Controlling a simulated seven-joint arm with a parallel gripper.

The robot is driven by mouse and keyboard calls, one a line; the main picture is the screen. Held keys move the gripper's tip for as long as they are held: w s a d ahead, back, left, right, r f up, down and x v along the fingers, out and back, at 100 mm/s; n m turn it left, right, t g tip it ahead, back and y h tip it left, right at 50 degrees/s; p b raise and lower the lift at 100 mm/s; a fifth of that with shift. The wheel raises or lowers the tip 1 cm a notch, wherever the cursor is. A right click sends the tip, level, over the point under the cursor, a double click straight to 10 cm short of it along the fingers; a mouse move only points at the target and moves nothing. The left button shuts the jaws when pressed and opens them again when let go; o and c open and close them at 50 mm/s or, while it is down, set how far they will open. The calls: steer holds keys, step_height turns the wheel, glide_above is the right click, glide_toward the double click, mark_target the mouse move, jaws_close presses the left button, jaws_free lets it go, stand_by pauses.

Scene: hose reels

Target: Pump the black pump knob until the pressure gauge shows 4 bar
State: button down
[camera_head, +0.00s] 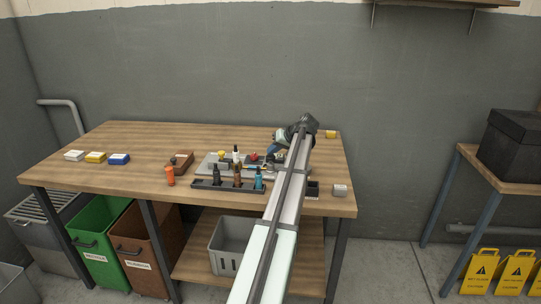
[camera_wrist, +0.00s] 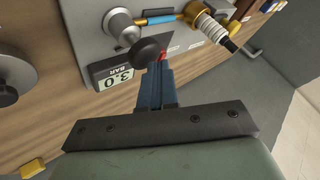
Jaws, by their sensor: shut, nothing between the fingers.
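The black pump knob (camera_wrist: 147,50) shows in the wrist view as a round dark disc above a grey panel (camera_wrist: 92,42). The pressure gauge (camera_wrist: 112,72) beside it is a small display reading 3.0 BAR, seen upside down. My gripper (camera_wrist: 158,66) is shut and empty, its blue fingertips right next to the knob's lower right edge. I cannot tell whether they touch it. In the head view, my gripper (camera_head: 272,148) is over the right part of the grey unit on the bench, and my arm hides much of that area.
The wooden bench (camera_head: 130,142) carries a rack of bottles (camera_head: 228,185), an orange bottle (camera_head: 170,176) and small coloured boxes (camera_head: 95,157). In the wrist view, a grey cylinder (camera_wrist: 121,24) and brass fittings with a white ribbed part (camera_wrist: 210,24) stand close by.

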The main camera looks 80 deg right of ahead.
mark_target(273, 156)
steer(key=shift+f, duration=0.7)
stand_by(0.6)
steer(key=shift+r, duration=0.15)
stand_by(0.3)
steer(key=shift+r, duration=1.6)
step_height(273, 156, up, 5)
stand_by(1.4)
